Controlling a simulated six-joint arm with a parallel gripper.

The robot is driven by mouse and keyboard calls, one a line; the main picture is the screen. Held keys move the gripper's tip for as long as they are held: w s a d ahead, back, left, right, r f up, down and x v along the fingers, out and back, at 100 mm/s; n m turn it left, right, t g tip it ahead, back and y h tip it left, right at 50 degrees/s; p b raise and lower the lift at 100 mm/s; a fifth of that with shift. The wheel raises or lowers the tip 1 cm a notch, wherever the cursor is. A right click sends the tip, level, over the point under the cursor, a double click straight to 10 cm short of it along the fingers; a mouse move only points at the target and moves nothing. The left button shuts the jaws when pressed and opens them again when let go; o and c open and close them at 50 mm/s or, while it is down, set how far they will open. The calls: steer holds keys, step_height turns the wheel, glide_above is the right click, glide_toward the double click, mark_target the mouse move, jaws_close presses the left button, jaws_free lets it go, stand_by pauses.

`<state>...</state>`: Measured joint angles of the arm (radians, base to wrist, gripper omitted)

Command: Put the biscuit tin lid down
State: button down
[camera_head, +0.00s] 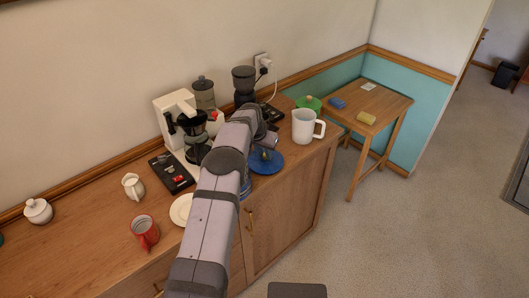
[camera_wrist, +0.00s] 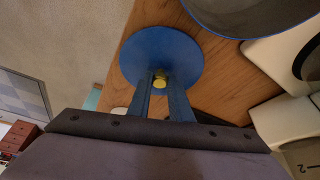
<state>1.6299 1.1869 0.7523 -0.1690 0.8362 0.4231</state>
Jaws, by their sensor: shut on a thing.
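The biscuit tin lid is a blue disc with a yellow knob; in the wrist view the lid (camera_wrist: 140,55) is near the upper middle, over or on the wooden counter. My gripper (camera_wrist: 161,88) is shut on the yellow knob (camera_wrist: 160,79). In the head view the lid (camera_head: 270,164) shows near the counter's front edge, and my arm partly covers it. I cannot tell whether the lid touches the wood. A large round thing with a blue rim (camera_wrist: 240,36), seemingly the open tin, is cut off at the top of the wrist view.
A coffee maker (camera_head: 176,104), grinder (camera_head: 243,82), white plate (camera_head: 181,208) and red mug (camera_head: 145,231) are also there. A side table (camera_head: 388,103) stands right.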

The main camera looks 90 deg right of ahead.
steer(key=shift+f, duration=0.15)
steer(key=c, duration=1.6)
jaws_free()
steer(key=shift+b+v, duration=0.35)
steer(key=shift+v, duration=0.5)
steer(key=b+v, duration=0.3)
steer(key=v, duration=0.7)
steer(key=shift+a+r, duration=0.1)
steer(key=shift+r, duration=0.2)
steer(key=shift+w, duration=0.15)
